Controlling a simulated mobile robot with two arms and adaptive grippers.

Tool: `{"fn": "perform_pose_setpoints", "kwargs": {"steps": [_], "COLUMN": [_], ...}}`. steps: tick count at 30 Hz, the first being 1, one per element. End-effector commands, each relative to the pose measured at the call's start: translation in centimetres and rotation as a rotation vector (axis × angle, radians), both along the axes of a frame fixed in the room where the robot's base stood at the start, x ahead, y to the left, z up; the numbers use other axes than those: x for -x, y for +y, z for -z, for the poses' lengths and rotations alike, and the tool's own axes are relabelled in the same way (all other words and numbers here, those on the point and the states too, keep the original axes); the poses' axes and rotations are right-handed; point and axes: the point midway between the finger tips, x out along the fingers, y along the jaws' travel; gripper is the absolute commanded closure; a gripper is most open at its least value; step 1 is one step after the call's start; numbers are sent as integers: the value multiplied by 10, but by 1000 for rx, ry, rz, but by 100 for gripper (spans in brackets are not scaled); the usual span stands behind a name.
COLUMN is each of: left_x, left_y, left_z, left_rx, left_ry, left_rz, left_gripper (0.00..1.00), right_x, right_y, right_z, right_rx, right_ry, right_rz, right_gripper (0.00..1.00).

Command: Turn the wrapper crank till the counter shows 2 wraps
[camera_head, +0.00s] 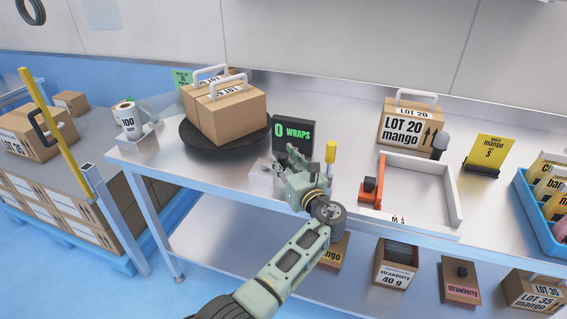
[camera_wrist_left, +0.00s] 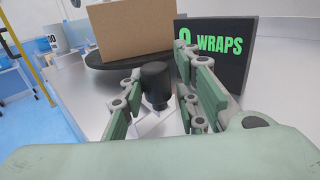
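The counter (camera_head: 292,134) is a dark panel reading "0 WRAPS" in green on the steel table; it also shows at the right of the left wrist view (camera_wrist_left: 222,50). Beside it is a black upright knob, seemingly the crank handle (camera_wrist_left: 157,86), on a pale metal base. My left gripper (camera_head: 283,168) is in front of the counter, with its fingers open on either side of the knob in the left wrist view (camera_wrist_left: 162,82). Gaps show between the knob and both fingers. In the head view the gripper largely hides the crank. My right gripper is out of view.
A round black turntable (camera_head: 191,135) holds cardboard boxes (camera_head: 232,117) behind left. A label roll (camera_head: 127,117) stands left. A yellow-topped post (camera_head: 330,152), a white-walled tray (camera_head: 452,190) with an orange part, and a LOT 20 mango box (camera_head: 408,127) are right.

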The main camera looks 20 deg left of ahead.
Motion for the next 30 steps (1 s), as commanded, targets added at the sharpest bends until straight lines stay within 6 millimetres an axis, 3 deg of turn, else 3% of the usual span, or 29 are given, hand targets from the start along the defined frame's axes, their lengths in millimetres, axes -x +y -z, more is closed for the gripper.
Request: {"fn": "perform_pose_setpoints", "kwargs": {"steps": [3,14,30], "left_x": [0,1,1], "left_y": [1,2,1], "left_z": [1,-2,-90], "left_rx": [2,4,6], "left_ry": [1,2,-1], "left_rz": [-2,-5,-4], "left_gripper": [59,59,59], "right_x": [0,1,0], "right_y": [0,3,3], "right_z": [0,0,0], "right_rx": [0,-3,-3], "right_ry": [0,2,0], "right_rz": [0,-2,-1], "right_gripper": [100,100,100]}}
